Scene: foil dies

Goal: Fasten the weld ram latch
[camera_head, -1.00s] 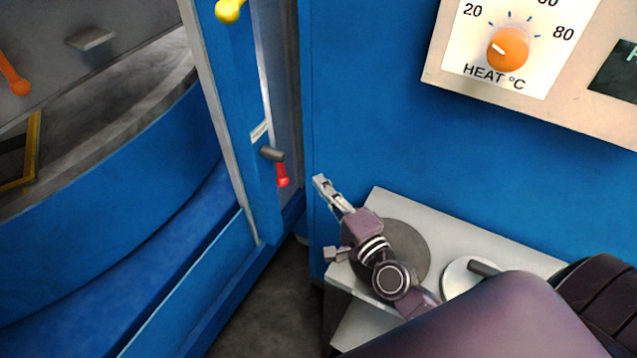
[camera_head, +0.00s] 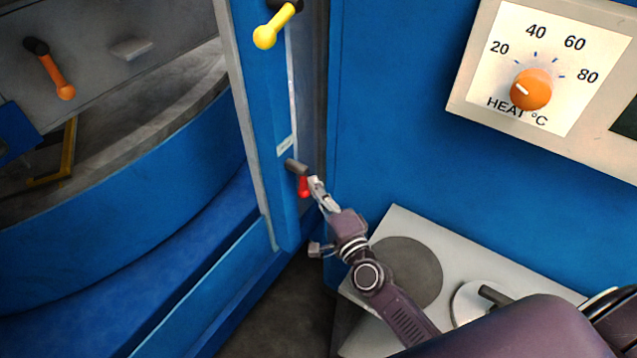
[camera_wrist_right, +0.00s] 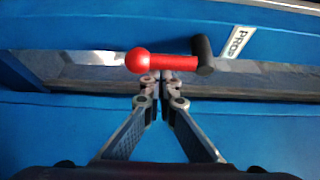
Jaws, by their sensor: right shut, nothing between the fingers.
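A red latch handle (camera_head: 304,188) with a ball end hangs from a dark pivot (camera_head: 296,166) on the blue post, pointing down. In the right wrist view the red handle (camera_wrist_right: 165,62) lies sideways across the picture, its pivot (camera_wrist_right: 203,55) beside a label (camera_wrist_right: 237,42) partly readable as "PRO". No readable label marks a weld ram latch. My right gripper (camera_head: 313,183) is shut and empty, its tips right beside the red handle. In the wrist view the tips (camera_wrist_right: 161,80) are just below the handle; contact cannot be told. My left gripper is not in view.
A yellow handle (camera_head: 266,35) is higher on the post. An orange handle (camera_head: 58,83) is on the grey panel at left. The heat dial (camera_head: 530,90) is on the upper right panel. A light bench (camera_head: 400,218) with round discs stands below my right arm.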

